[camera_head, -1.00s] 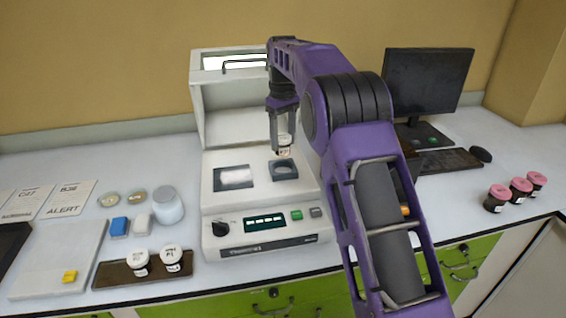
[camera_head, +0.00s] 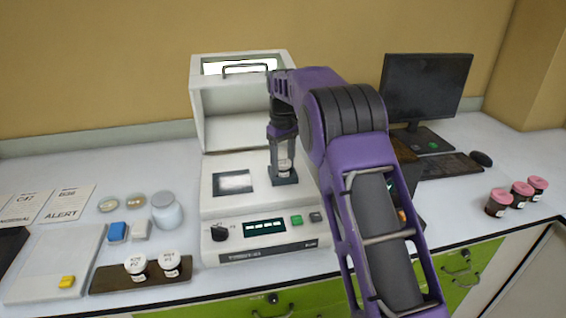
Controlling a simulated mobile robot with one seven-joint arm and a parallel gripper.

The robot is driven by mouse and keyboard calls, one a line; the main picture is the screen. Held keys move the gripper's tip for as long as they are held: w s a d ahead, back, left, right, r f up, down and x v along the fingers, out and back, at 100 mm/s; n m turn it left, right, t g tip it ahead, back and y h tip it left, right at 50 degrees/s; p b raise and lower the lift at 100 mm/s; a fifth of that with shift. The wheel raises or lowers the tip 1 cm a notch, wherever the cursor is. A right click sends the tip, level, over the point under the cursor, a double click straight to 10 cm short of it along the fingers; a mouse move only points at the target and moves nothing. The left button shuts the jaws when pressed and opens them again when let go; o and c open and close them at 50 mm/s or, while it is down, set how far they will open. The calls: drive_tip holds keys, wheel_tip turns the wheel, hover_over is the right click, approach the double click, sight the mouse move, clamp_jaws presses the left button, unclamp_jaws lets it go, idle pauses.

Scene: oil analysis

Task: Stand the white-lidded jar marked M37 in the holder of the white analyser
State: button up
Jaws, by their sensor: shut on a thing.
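The white analyser (camera_head: 262,205) stands on the bench with its lid (camera_head: 238,118) raised at the back. Its round holder (camera_head: 286,179) is at the right of the analyser's top. My gripper (camera_head: 283,164) points down over the holder and is shut on a white-lidded jar (camera_head: 284,167). The jar looks upright and is at or in the holder. Its lower part and the holder's opening are mostly hidden, so I cannot tell whether it touches the bottom. Its marking is too small to read.
Two white-lidded jars (camera_head: 136,266) stand on a dark tray (camera_head: 112,280) at the front left. Three pink-lidded jars (camera_head: 521,192) stand at the right. A monitor (camera_head: 428,88) and keyboard (camera_head: 447,164) are behind my arm. The raised lid is close behind my gripper.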

sight(283, 162)
drive_tip(key=shift+s+f, duration=0.1)
drive_tip(key=shift+f, duration=0.25)
drive_tip(key=o, duration=1.3)
drive_tip(key=shift+d+f, duration=0.1)
drive_tip(key=shift+f, duration=0.05)
drive_tip(key=shift+o, duration=0.4)
drive_tip(key=shift+s+f, duration=0.1)
drive_tip(key=shift+f, duration=0.05)
wheel_tip(283, 162, up, 14)
drive_tip(key=p, duration=0.2)
drive_tip(key=shift+w+f, duration=0.2)
drive_tip(key=shift+f, duration=0.05)
